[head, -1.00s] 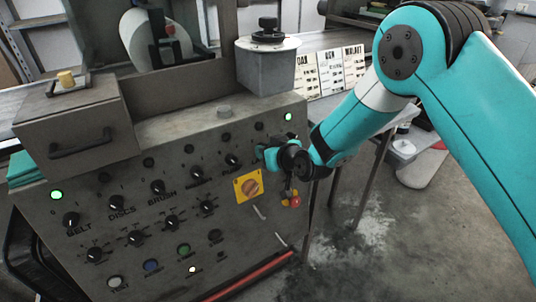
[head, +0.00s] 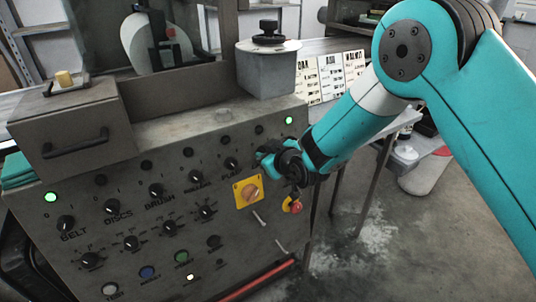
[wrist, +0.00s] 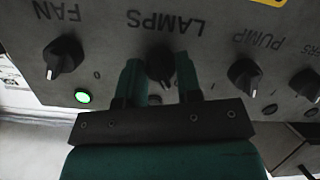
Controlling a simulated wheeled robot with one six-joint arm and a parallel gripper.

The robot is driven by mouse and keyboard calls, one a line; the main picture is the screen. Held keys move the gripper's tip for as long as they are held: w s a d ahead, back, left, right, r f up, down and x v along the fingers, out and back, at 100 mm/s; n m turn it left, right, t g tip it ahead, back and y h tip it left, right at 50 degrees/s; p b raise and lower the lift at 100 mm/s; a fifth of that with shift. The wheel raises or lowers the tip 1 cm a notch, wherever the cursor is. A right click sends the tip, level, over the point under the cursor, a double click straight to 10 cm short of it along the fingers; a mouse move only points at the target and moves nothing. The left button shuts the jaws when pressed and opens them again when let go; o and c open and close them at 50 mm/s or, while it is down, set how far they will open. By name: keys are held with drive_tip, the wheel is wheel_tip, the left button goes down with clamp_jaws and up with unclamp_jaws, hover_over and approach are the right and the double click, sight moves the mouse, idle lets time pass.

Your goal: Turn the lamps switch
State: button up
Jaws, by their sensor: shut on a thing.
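The lamps switch (wrist: 160,68) is a dark round knob under the word LAMPS, which appears upside down in the wrist view. My gripper (wrist: 159,64) has one teal finger on each side of the knob and is shut on it. In the head view my gripper (head: 266,158) is at the upper right of the grey control panel (head: 225,262) and hides the switch. The knob's exact pointer angle is partly hidden by the fingers.
The fan knob (wrist: 64,56) and pump knob (wrist: 243,75) flank the switch. A lit green lamp (wrist: 83,97) is by the fan knob. Below my gripper are an orange rotary switch (head: 250,191) on a yellow plate and a red button (head: 296,207). Open floor lies to the right.

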drive_tip(key=o, duration=0.9)
drive_tip(key=v, duration=1.7)
drive_tip(key=shift+s+d+b, duration=0.1)
drive_tip(key=shift+s+b, duration=0.1)
drive_tip(key=shift+b, duration=0.15)
drive_tip(key=shift+r, duration=0.1)
